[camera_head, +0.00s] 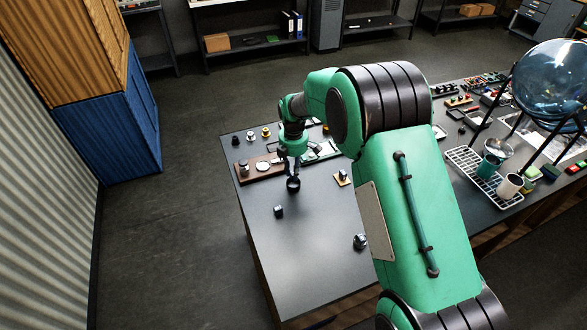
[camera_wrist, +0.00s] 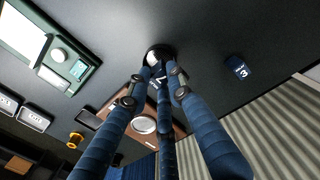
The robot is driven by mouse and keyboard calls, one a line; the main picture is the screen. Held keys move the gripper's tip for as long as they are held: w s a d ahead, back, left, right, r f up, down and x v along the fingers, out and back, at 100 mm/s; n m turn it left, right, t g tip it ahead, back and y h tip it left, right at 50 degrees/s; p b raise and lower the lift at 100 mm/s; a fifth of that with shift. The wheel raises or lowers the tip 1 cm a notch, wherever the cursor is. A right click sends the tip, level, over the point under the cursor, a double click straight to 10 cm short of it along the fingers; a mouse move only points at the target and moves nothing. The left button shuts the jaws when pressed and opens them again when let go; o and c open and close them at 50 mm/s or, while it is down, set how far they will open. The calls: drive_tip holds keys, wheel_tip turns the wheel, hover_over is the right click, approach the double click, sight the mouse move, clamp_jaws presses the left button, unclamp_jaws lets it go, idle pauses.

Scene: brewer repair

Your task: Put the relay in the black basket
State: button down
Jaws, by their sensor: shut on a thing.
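My gripper (camera_head: 293,173) points down over the left part of the table, its blue fingers closed together in the wrist view (camera_wrist: 160,78). Between the fingertips is a small dark piece with white marks (camera_wrist: 157,83), which looks like the relay and is mostly hidden. The round black basket (camera_head: 293,185) is directly at the fingertips, and its rim also shows in the wrist view (camera_wrist: 160,50). I cannot tell whether the piece is inside the basket or just above it. A separate dark cube (camera_head: 278,211), marked 3 in the wrist view (camera_wrist: 238,67), lies nearby.
A brown board with round discs (camera_head: 244,170) lies behind-left of my gripper. A small piece on a tan base (camera_head: 342,177) and a dark round part (camera_head: 360,241) are to the right. A wire rack with cups (camera_head: 480,180) stands far right.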

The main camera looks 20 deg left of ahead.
drive_tip(key=shift+f+b, duration=0.55)
drive_tip(key=shift+f, duration=1.2)
drive_tip(key=c, duration=1.5)
unclamp_jaws()
drive_tip(key=shift+r+p, duration=1.4)
drive_tip(key=shift+r, duration=2.1)
